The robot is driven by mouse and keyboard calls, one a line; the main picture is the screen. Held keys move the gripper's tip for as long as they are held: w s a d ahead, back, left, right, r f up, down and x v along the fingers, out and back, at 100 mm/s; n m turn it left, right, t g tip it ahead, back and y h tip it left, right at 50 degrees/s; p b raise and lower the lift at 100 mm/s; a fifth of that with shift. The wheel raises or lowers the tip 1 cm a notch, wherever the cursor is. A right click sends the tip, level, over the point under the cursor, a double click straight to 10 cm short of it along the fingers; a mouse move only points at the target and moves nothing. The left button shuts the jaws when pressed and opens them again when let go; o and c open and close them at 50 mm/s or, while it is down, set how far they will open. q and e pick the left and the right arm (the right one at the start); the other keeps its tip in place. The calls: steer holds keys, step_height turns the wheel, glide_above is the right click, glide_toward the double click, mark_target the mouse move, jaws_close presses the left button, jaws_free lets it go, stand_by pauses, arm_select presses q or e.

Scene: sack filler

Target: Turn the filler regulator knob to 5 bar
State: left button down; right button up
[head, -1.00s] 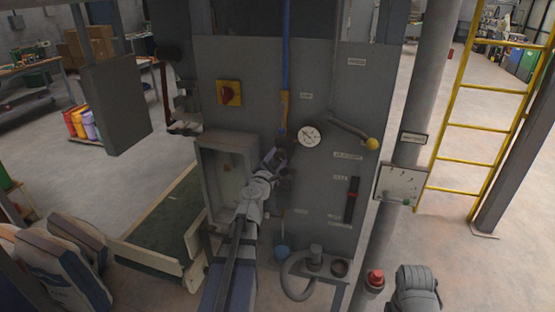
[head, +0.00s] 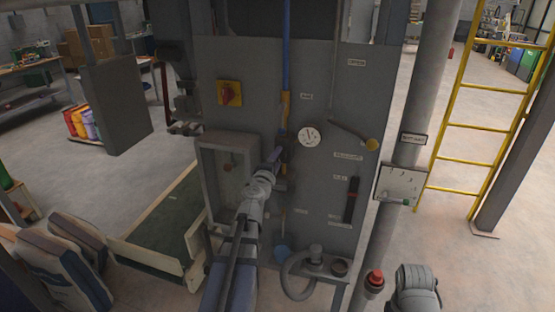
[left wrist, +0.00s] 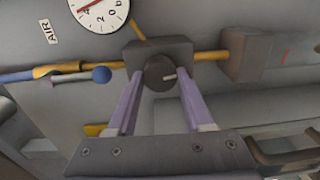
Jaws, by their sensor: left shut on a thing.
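The filler regulator is a dark block with a round knob (left wrist: 160,72) on its front, on a yellow pipe in the left wrist view. My left gripper (head: 276,156) is at the panel in the head view. Its two purple fingers (left wrist: 160,82) close on the knob from both sides in the left wrist view. The pressure gauge (head: 309,136) sits just right of the gripper. In the left wrist view the gauge (left wrist: 98,12) is partly cut off; its red needle seems near the 4.
On the panel are a red-yellow switch (head: 230,93), a yellow-ended lever (head: 371,144) and a dark handle (head: 351,199). An open grey box (head: 228,170) is left of my gripper. A blue ball valve (left wrist: 101,75) lies close to the left finger.

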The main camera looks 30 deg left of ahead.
arm_select(q)
steer(key=shift+s+d+m, duration=0.1)
steer(key=shift+m, duration=0.3)
steer(key=shift+c, duration=1.5)
jaws_free()
